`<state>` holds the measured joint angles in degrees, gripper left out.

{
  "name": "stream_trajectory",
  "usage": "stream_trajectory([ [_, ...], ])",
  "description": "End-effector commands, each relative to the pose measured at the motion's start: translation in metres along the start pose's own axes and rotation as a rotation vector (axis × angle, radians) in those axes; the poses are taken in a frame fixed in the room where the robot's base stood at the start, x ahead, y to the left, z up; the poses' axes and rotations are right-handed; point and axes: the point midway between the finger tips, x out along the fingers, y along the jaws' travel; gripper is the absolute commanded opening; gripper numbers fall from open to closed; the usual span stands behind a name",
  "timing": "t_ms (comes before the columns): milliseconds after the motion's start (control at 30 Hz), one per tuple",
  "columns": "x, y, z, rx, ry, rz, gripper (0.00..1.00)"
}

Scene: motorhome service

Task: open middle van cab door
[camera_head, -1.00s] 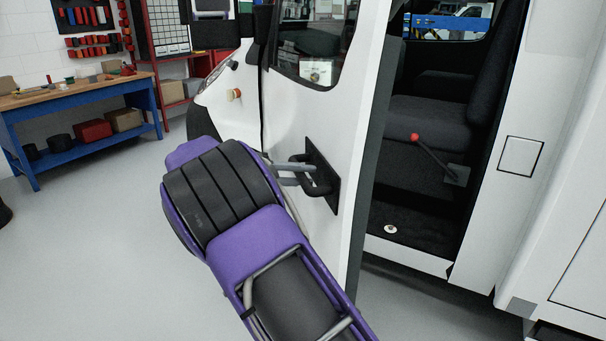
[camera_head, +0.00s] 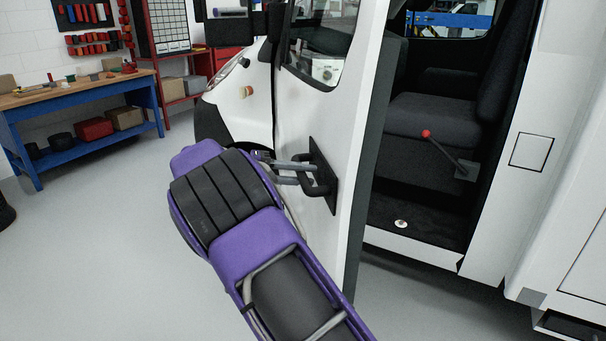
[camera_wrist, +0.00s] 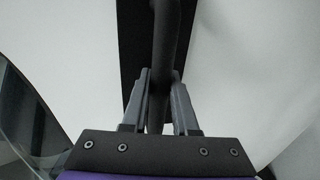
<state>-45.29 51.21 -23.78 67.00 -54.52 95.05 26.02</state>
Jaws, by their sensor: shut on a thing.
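The white van cab door (camera_head: 350,130) stands partly open, with the cab's dark seat showing behind its edge. A black handle (camera_head: 326,184) on a dark plate is fixed to the door's outer face. My gripper (camera_head: 305,172) reaches the handle from the left, its grey fingers at the bar. In the wrist view the two fingers (camera_wrist: 160,100) stand on either side of the dark handle bar (camera_wrist: 165,50) and are shut on it.
The cab opening shows a seat (camera_head: 435,112) and a red-knobbed lever (camera_head: 440,150). A blue workbench (camera_head: 75,100) with tools and boxes stands at the left back. A red shelf (camera_head: 185,95) is beside it. The grey floor left of my arm is clear.

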Motion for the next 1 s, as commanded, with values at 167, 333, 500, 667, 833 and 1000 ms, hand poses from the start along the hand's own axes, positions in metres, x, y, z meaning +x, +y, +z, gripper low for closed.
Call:
stream_trajectory([
  [167,-0.0006,0.0001,-0.0011,0.002,-0.001,0.0,0.0],
  [333,-0.0007,0.0,-0.0011,0.002,-0.002,0.0,0.0],
  [500,-0.0006,0.0001,-0.0011,0.002,-0.002,0.0,0.0],
  [667,-0.0006,0.0001,-0.0011,0.002,-0.002,0.0,0.0],
  [833,-0.0005,0.0002,-0.001,0.002,-0.003,0.0,0.52],
  [1000,-0.0004,0.0001,-0.0008,0.002,-0.004,0.0,0.56],
])
